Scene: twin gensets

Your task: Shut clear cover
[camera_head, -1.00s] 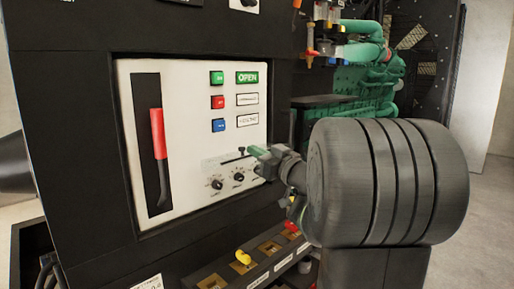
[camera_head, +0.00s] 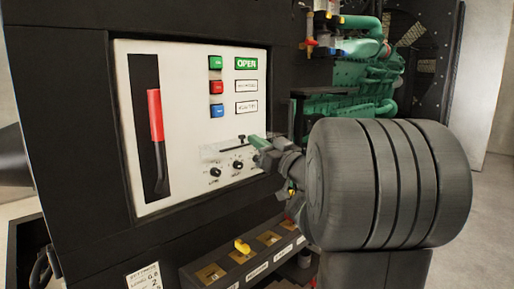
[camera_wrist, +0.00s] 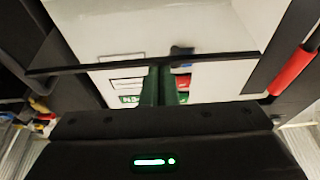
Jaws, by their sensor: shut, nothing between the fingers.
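The clear cover (camera_head: 213,153) is a small translucent pane over the row of black knobs (camera_head: 237,164) on the white control panel. A small black tab (camera_head: 241,138) shows at its upper edge. My gripper (camera_head: 253,141), with green fingers, is shut and empty, close to the right of the tab. I cannot tell whether it touches the cover. In the wrist view the panel appears upside down, and my gripper (camera_wrist: 164,72) is seen beside a dark tab. The cover's exact tilt is unclear.
A red lever (camera_head: 156,130) stands in a slot at the panel's left. Green, red and blue buttons (camera_head: 216,87) sit above the cover. A green engine (camera_head: 350,80) is behind at right.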

